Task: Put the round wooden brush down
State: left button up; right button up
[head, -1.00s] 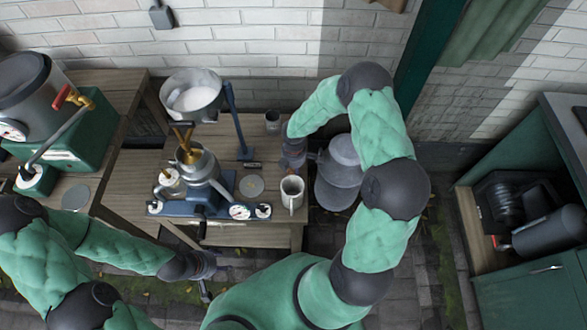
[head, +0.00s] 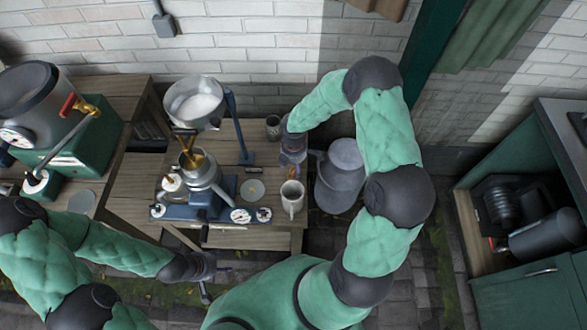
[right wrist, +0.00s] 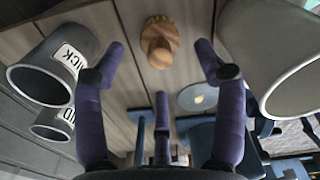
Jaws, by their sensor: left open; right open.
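The round wooden brush (right wrist: 160,42) stands on the wooden planks in the right wrist view. It is ahead of my right gripper (right wrist: 160,60), lined up with the gap between its fingers. That gripper is open and the fingers do not touch the brush. In the head view my right gripper (head: 291,168) is low over the right part of the wooden table (head: 232,236), and the brush is hard to make out there. My left gripper (head: 218,262) is open and empty, off the front edge of the table.
A pale mug (head: 292,198) and a dark cup (head: 273,128) are close to my right gripper. A grey churn (head: 340,178) stands on the right. A blue-based machine (head: 200,210) and a round disc (head: 253,188) are leftward.

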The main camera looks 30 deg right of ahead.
aim_at(294, 170)
pick_arm(q)
notch_tip(294, 170, up, 2)
jog(key=shift+r+p, duration=0.15)
jog(key=shift+p, duration=0.7)
pick_arm(e)
notch_tip(294, 170, up, 6)
jog(key=shift+r, duration=0.1)
pick_arm(q)
jog(key=shift+r, duration=0.1)
